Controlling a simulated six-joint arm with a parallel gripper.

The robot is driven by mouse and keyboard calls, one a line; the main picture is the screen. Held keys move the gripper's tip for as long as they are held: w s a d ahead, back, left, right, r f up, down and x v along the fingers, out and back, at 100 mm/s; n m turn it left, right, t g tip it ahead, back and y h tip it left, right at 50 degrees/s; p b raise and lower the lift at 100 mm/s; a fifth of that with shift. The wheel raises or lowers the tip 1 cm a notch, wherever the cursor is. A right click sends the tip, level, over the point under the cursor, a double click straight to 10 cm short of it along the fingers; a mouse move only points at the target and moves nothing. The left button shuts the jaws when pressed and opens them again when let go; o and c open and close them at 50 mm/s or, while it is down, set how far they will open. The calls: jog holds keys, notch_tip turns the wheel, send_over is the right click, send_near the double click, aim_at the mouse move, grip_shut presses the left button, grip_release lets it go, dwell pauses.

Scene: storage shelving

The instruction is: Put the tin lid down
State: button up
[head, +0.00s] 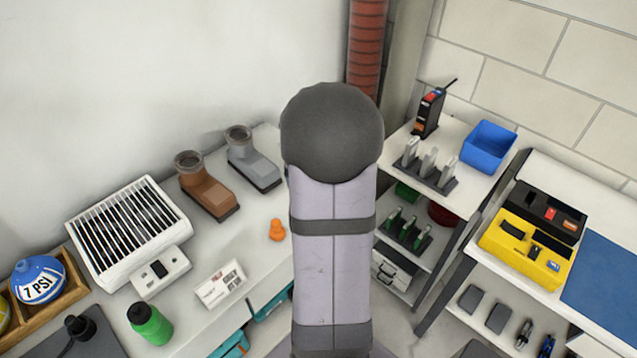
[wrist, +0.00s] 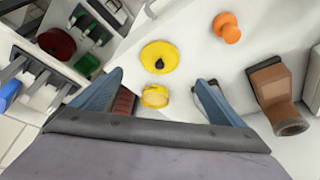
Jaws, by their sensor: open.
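In the wrist view, the yellow tin lid (wrist: 147,53) with a small black knob lies on the white surface, just ahead of my fingertips. A small yellow tin (wrist: 155,97) stands nearer my palm, between the fingers and apart from the lid. My gripper (wrist: 160,77) is open, its two blue fingers spread wide, and it holds nothing. In the head view my own arm hides the gripper, the lid and the tin.
On the white surface are an orange peg-like piece (head: 276,230), a brown boot (head: 207,194), a grey boot (head: 254,172), a sign (head: 221,284) and a white heater (head: 130,230). Shelving with a blue bin (head: 488,147) stands to the right.

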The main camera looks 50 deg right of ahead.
jog(key=shift+s+a+r, duration=0.1)
jog(key=shift+r, duration=0.3)
jog(key=shift+a, duration=0.1)
jog(key=a+n+y, duration=0.2)
jog(key=a+n, duration=0.2)
jog(key=a, duration=1.3)
jog(key=s+a+f+n+g, duration=0.1)
jog(key=s+a+n, duration=0.1)
jog(key=s+a, duration=0.3)
jog(key=s+a+n+g+y, duration=0.1)
jog(key=s+a+n+g, duration=0.1)
jog(key=a, duration=0.7)
jog(key=s+n, duration=0.1)
jog(key=s, duration=0.1)
jog(key=shift+s+f, duration=0.35)
jog(key=shift+f, duration=0.05)
